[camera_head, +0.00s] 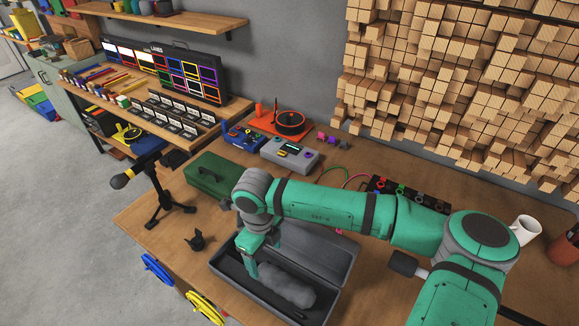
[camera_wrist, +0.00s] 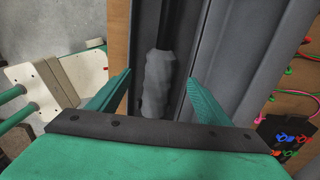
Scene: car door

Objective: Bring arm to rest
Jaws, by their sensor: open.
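My green arm reaches from the right across the wooden workbench (camera_head: 150,222). My gripper (camera_head: 250,268) points down over an open dark grey case (camera_head: 335,262). In the wrist view my gripper (camera_wrist: 160,85) has its two green fingers spread wide apart. A grey fuzzy object (camera_head: 288,287) lies inside the case, beside the gripper in the head view. In the wrist view the fuzzy object (camera_wrist: 158,80) shows between and beyond the fingers, and I see no finger touching it. My arm hides part of the bench behind it.
A microphone on a stand (camera_head: 150,185) and a small black clip (camera_head: 196,241) stand left of the case. A green box (camera_head: 212,174), a grey device (camera_head: 290,153) and an orange turntable (camera_head: 285,122) are behind. Bare bench lies at the front left.

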